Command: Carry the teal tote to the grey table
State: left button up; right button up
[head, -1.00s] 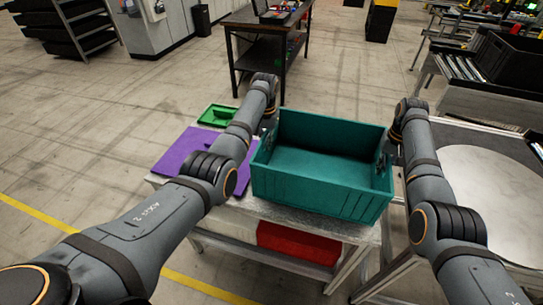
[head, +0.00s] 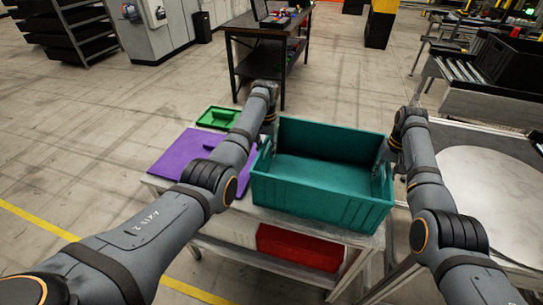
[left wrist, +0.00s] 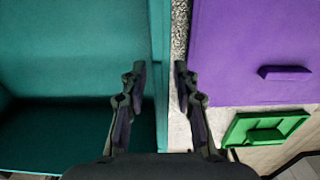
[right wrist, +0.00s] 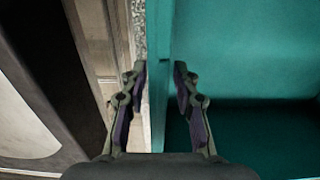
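The teal tote (head: 320,205) stands upright and looks empty on a light speckled-top stand (head: 232,207). My left gripper (left wrist: 160,76) is open at the tote's left wall, one finger inside and one outside, with small gaps showing. My right gripper (right wrist: 161,76) is open astride the right wall in the same way. In the head view, both grippers are partly hidden by my arms and the tote. A dark-topped table (head: 268,32) stands at the back, and a table with a large pale disc (head: 490,185) stands at right. I cannot tell which is the grey table.
A purple panel (head: 183,158) and a green piece (head: 216,117) lie left of the tote. A red item (head: 300,247) is on the shelf below. A black crate (head: 508,62) sits on rollers at far right. Open floor (head: 130,100) lies back left.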

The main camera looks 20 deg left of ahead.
pick_arm(q)
notch_tip(320, 180, up, 12)
jog(key=shift+f, duration=0.2)
pick_arm(e)
notch_tip(320, 180, up, 12)
jog(key=shift+r, duration=0.1)
dwell(0.3)
dwell(0.3)
